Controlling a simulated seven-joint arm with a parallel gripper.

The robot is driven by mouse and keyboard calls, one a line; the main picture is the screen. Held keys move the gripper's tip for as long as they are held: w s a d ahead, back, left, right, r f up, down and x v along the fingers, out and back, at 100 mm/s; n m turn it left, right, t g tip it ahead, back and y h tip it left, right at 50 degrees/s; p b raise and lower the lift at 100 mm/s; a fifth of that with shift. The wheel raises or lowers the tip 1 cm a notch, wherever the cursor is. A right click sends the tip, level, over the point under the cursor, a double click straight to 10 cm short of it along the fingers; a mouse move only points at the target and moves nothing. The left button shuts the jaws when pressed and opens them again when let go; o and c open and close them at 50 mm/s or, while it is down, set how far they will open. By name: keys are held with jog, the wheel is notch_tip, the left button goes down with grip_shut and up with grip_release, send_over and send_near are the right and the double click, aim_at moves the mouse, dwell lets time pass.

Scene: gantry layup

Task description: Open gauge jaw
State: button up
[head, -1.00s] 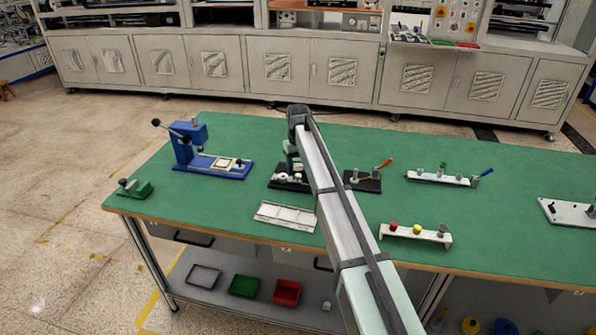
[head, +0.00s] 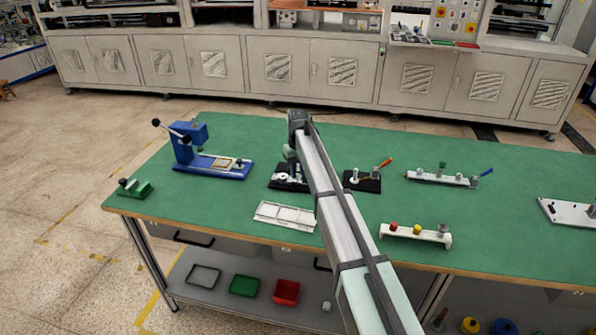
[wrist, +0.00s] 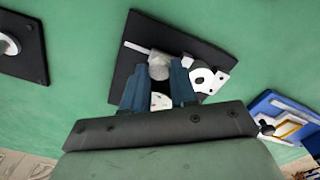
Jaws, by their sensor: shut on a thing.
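The gauge is a black plate (head: 282,186) with white round parts and a grey knob, left of the arm in the head view. In the wrist view the gauge plate (wrist: 124,82) lies tilted at top centre, with a grey cylindrical knob (wrist: 158,66) and a thin light rod beside it. A white disc part (wrist: 203,79) sits right of the knob. My gripper (wrist: 157,80) has its blue fingers on either side of the knob, shut on it. The lower knob is hidden between the fingers. In the head view my arm hides part of the gauge.
A blue press fixture (head: 225,171) stands left of the gauge. A second black fixture (head: 370,184) with an orange handle is at the right. A white tray (head: 263,216) lies in front. Bare green table (head: 190,222) shows at front left.

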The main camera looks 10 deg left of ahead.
grip_shut()
jog(key=shift+d, duration=0.85)
jog(key=o, duration=0.8)
grip_release()
jog(key=shift+o, duration=0.2)
jog(key=shift+r, duration=0.1)
notch_tip(320, 180, up, 14)
